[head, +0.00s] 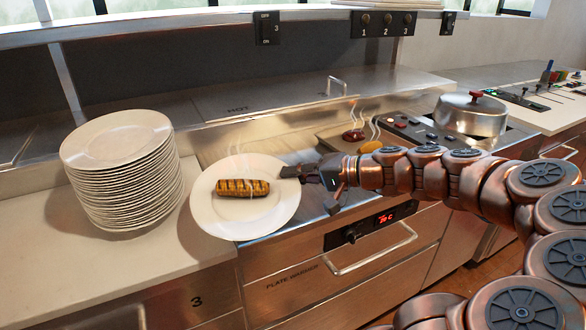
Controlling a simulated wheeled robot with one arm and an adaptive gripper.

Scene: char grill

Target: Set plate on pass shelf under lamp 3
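A white round plate (225,219) carries a grilled, char-marked piece of food (243,188) that gives off steam. My gripper (296,172) comes in from the right and is closed on the plate's right rim. The plate looks roughly level and shows over the counter's front edge, right of the plate stack. A long metal shelf (180,24) runs across the top. No lamp itself shows clearly, so lamp 3 cannot be placed exactly.
A tall stack of white plates (125,185) stands close left of the held plate. A steel surface lettered HOT (270,95) lies behind. A lidded pot (470,115) and a tray with steaming food (335,143) are at right. A plate warmer drawer (300,285) is below.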

